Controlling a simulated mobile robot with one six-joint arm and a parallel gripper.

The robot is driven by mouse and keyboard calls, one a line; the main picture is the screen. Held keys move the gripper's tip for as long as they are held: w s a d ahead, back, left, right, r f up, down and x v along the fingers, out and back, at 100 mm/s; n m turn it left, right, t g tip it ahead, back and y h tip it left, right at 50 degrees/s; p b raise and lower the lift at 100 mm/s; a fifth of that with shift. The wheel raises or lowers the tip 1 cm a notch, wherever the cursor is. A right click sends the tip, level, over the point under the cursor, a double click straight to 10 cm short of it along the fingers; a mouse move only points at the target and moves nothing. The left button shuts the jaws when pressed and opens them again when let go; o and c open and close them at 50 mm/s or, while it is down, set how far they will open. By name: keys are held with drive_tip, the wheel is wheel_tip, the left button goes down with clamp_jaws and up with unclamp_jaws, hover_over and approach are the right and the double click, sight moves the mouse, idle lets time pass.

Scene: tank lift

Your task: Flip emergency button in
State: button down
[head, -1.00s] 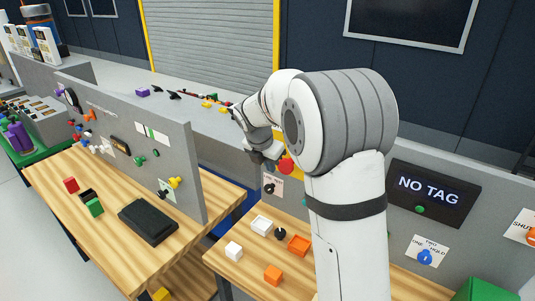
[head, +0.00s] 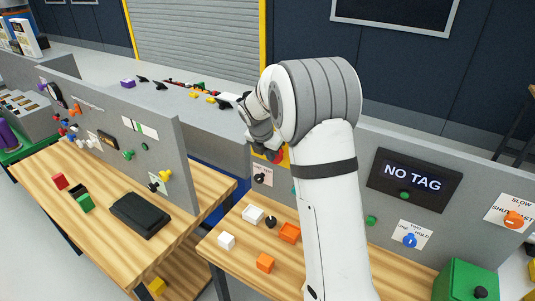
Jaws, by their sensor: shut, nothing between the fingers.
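The red emergency button (head: 276,157) sits on a yellow backing (head: 285,158) on the grey panel right of centre. Only part of its red head shows, because my arm and gripper cover the rest. My gripper (head: 263,150) is shut and empty, in front of or beside the button. I cannot tell from this view whether it touches the button or how far the button is pressed.
A white card with a black knob (head: 262,178) is just below the button. A NO TAG display (head: 413,180) is to the right. A green box (head: 466,282) stands at lower right.

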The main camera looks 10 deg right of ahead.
drive_tip(key=shift+w+d, duration=0.35)
drive_tip(key=s+a+r+b, duration=0.2)
drive_tip(key=s+a+r, duration=0.3)
drive_tip(key=r, duration=0.4)
drive_tip(key=shift+s+a+r, duration=0.15)
drive_tip(key=shift+a, duration=0.2)
drive_tip(key=shift+s, duration=0.1)
